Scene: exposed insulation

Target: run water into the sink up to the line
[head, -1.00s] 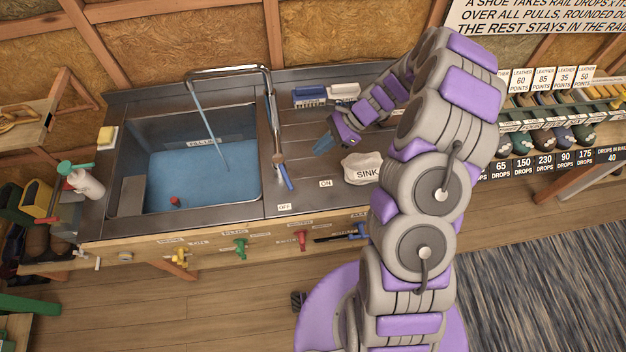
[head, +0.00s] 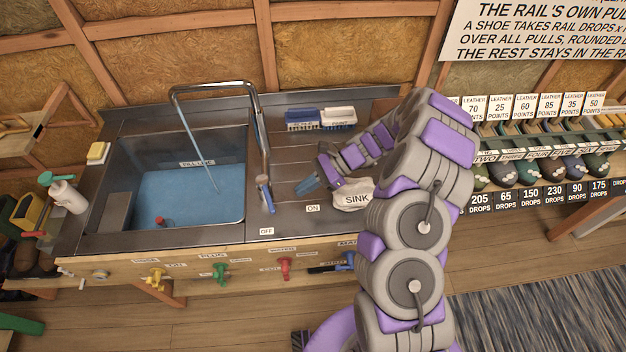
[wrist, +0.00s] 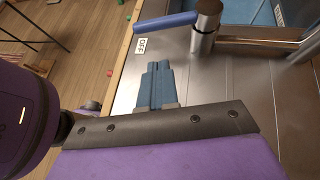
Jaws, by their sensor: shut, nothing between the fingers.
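The steel sink (head: 118,165) holds blue water (head: 180,195), its surface close to the lower edge of the line label (head: 197,163) on the back wall. A thin stream runs from the tall faucet (head: 258,130) into it. The blue-handled lever (head: 267,197) at the faucet base points frontward, near the OFF label (head: 267,231); the ON label (head: 313,208) is farther right. My gripper (head: 306,186) is shut and empty over the counter, right of the lever and apart from it. In the wrist view its blue fingertips (wrist: 157,72) point toward the lever (wrist: 165,22) and faucet base (wrist: 206,28).
A white SINK cloth or tag (head: 352,196) lies right of my gripper, under my arm. Brushes (head: 320,118) stand at the counter's back. A red plug-like thing (head: 160,221) is in the basin. Colored valves (head: 220,272) line the counter front. A pump bottle (head: 67,195) stands left.

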